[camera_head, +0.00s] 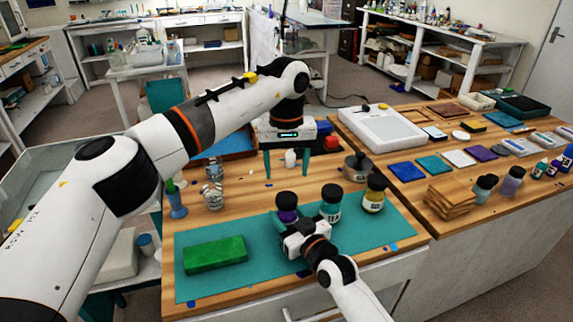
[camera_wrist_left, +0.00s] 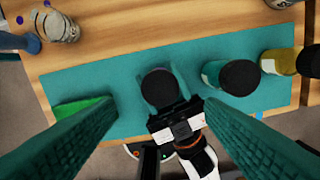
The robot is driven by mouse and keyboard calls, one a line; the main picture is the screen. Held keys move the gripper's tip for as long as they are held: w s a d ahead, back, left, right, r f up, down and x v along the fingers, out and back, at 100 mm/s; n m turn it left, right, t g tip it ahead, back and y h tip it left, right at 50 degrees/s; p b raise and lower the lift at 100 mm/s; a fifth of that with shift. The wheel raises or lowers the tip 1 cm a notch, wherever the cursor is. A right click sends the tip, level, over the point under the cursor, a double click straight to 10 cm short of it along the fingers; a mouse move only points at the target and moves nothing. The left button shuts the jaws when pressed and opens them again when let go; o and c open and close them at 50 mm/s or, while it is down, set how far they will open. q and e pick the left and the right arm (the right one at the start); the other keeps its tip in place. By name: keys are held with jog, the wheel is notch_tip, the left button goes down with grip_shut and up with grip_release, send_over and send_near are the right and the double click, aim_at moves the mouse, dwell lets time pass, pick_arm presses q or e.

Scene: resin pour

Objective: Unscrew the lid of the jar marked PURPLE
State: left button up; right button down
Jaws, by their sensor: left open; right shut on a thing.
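The purple jar (camera_head: 288,214) stands on the teal mat (camera_head: 345,245) with its black lid (camera_head: 286,198) on. My right gripper (camera_head: 287,222) is shut on the jar's body from the near side. In the left wrist view the round black lid (camera_wrist_left: 160,85) shows from above, with my right gripper's fingers at the jar's sides. My left gripper (camera_head: 288,168) is open and empty, pointing down above and behind the jar. Its two teal fingers frame the jar in the left wrist view and do not touch the lid. The jar's label is mostly hidden.
A teal jar (camera_head: 331,204) and a yellow jar (camera_head: 374,195), both black-lidded, stand right of the purple jar. A green block (camera_head: 215,254) lies on the mat's left. A dark round pot (camera_head: 358,168) stands behind. The mat's front right is clear.

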aim_at(287, 198)
pick_arm(q)
jog(key=shift+m, duration=0.8)
jog(key=shift+f, duration=0.15)
jog(key=shift+m, duration=0.3)
jog(key=shift+f, duration=3.9)
